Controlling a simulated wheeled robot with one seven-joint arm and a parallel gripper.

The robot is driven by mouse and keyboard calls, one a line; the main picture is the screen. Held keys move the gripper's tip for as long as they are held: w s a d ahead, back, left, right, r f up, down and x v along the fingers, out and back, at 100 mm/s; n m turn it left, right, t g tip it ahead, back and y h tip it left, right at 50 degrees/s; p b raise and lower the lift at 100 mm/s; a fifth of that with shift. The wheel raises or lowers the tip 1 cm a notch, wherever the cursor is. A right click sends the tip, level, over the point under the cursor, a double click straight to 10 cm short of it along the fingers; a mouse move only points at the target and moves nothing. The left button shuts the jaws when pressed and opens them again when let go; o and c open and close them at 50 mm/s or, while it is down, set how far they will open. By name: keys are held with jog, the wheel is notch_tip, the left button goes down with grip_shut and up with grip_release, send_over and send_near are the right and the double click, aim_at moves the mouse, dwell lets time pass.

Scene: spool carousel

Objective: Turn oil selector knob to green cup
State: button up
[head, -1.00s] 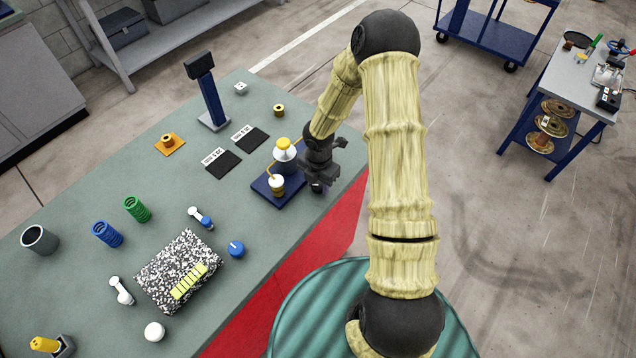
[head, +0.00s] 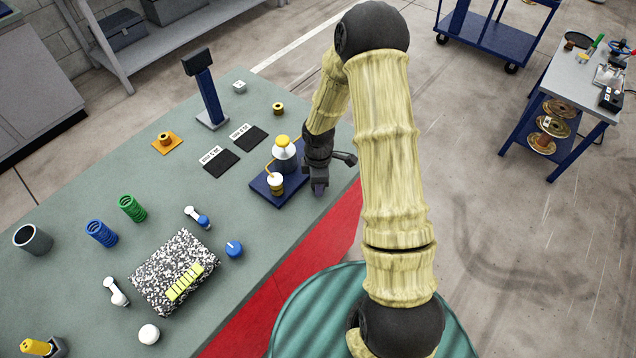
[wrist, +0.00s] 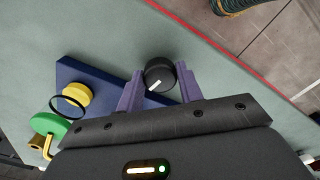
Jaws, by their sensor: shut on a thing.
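The black selector knob (wrist: 163,70) with a white pointer mark sits between the purple fingers of my gripper (wrist: 160,84). The fingers are shut on it from both sides. The pointer aims down and left in the wrist view. A green round part, likely the green cup (wrist: 42,122), and a yellow round part (wrist: 77,93) with a black ring lie to the left, by the blue base plate (wrist: 112,86). In the head view my gripper (head: 319,188) is low at the right of the blue plate (head: 262,193), and the knob is hidden there.
A white bottle (head: 284,158) with a yellow top stands on the plate. The table (head: 200,185) also holds dark pads (head: 221,164), a speckled block (head: 162,268), a blue knob (head: 234,249) and coils (head: 131,208). The red-sided table edge runs close to my gripper.

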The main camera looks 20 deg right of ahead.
jog(key=m+b, duration=0.1)
jog(key=m, duration=0.5)
jog(key=shift+b, duration=0.3)
dwell(0.4)
jog(key=o, duration=0.7)
jog(key=shift+r, duration=0.1)
jog(key=shift+w+r, duration=0.1)
jog(key=shift+r, duration=0.2)
notch_tip(320, 180, up, 17)
jog(key=shift+f+b, duration=0.15)
jog(key=shift+b, duration=0.8)
jog(key=shift+s, duration=0.25)
